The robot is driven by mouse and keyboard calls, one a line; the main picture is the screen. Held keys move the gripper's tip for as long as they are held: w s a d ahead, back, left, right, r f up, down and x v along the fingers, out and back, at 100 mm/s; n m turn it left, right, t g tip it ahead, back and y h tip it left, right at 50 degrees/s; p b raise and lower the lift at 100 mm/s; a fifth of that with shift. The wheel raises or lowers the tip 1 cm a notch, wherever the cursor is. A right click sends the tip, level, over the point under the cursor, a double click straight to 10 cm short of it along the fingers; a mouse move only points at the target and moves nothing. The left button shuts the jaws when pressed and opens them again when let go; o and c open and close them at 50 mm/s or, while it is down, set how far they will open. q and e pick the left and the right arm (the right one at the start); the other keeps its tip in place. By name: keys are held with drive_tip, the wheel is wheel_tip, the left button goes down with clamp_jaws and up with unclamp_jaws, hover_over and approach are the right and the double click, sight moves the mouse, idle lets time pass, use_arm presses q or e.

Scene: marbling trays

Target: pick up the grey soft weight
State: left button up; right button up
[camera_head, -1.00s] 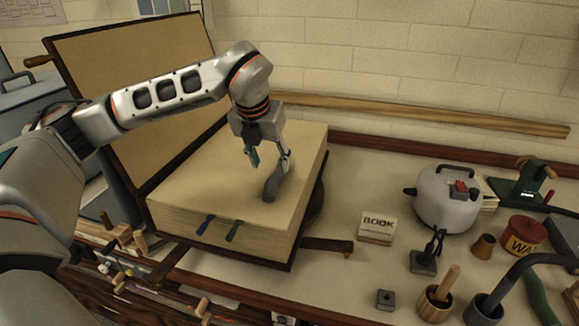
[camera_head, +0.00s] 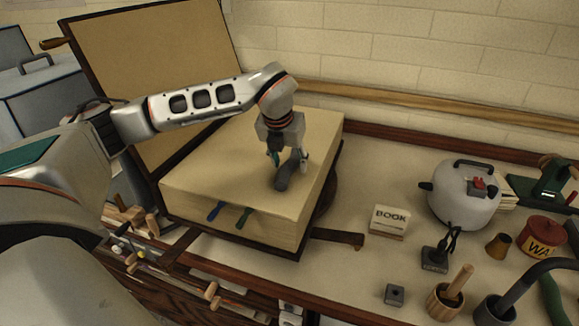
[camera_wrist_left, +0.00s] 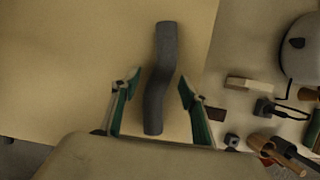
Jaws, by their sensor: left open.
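The grey soft weight (camera_head: 287,172) is a dark grey, slightly bent roll lying on the pale top of the large book block. In the left wrist view the weight (camera_wrist_left: 160,75) runs lengthwise between the two fingers. My left gripper (camera_head: 287,160) is open and low over the weight, with one finger on either side of it. In the left wrist view the left gripper (camera_wrist_left: 158,90) shows both green-padded fingertips apart from the weight. I cannot tell how high the fingertips are above the block. My right gripper is not in view.
The book block (camera_head: 215,165) sits in a press with a raised board (camera_head: 150,60) behind. Two ribbons hang at its front. A BOOK card (camera_head: 390,221), a round pot (camera_head: 464,196), a red tin (camera_head: 540,236) and small tools stand to the right. The wall is behind.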

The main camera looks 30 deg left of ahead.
use_arm(q)
clamp_jaws()
drive_tip(key=shift+r, duration=0.2)
